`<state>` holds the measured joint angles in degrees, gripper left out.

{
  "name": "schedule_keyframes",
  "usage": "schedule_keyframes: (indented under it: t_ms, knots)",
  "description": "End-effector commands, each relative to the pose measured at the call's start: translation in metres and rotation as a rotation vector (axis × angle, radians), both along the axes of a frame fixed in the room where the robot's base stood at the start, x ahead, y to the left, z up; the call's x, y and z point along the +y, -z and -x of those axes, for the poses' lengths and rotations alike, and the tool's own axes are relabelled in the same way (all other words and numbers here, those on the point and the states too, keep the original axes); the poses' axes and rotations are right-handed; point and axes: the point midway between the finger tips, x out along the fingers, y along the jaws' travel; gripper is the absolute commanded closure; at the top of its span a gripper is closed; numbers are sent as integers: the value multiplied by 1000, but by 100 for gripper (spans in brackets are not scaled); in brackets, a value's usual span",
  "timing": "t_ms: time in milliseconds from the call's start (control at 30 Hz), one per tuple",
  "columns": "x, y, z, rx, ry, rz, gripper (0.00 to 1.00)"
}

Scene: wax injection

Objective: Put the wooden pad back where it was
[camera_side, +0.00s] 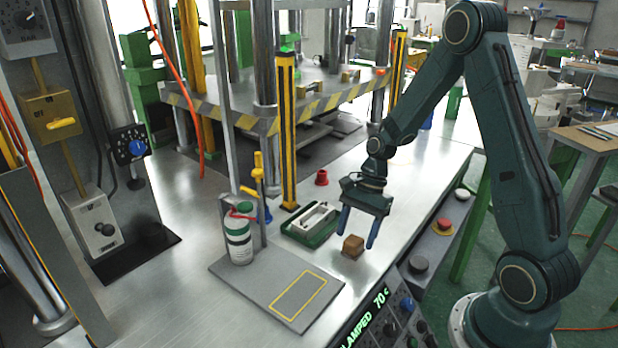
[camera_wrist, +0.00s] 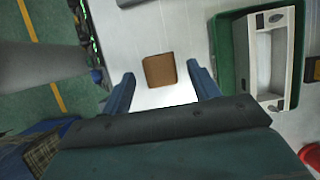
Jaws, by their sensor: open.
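The wooden pad (camera_side: 353,246) is a small brown block on the metal table, near its front edge. In the wrist view the wooden pad (camera_wrist: 159,71) lies ahead of the jaws, centred between them. My gripper (camera_side: 357,228) is open and empty, just above and around the pad in the side view; it also shows in the wrist view (camera_wrist: 160,82) with its two blue fingers spread. I cannot tell exactly how high the fingertips are above the table. A grey plate (camera_side: 250,284) with a yellow outlined rectangle lies to the left, and nothing stands inside the outline.
A green tray (camera_side: 291,233) with a white metal part (camera_side: 314,217) sits just behind the pad. A bottle (camera_side: 237,238) stands on the grey plate's back corner. A red cup (camera_side: 321,178) stands farther back. The control panel (camera_side: 385,310) runs along the front edge.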

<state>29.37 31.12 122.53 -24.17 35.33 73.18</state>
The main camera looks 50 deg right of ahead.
Motion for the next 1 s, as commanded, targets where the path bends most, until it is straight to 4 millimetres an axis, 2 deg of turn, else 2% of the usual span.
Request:
schedule_keyframes:
  t_ms: [300, 500, 700, 1000]
  knots:
    - [-21, -50, -1, -5, 1, 2, 39]
    - [-31, -74, -1, -3, 0, 0, 39]
    - [-36, -86, 0, -1, 0, 0, 39]
    - [-36, -88, 0, 0, 0, 0, 39]
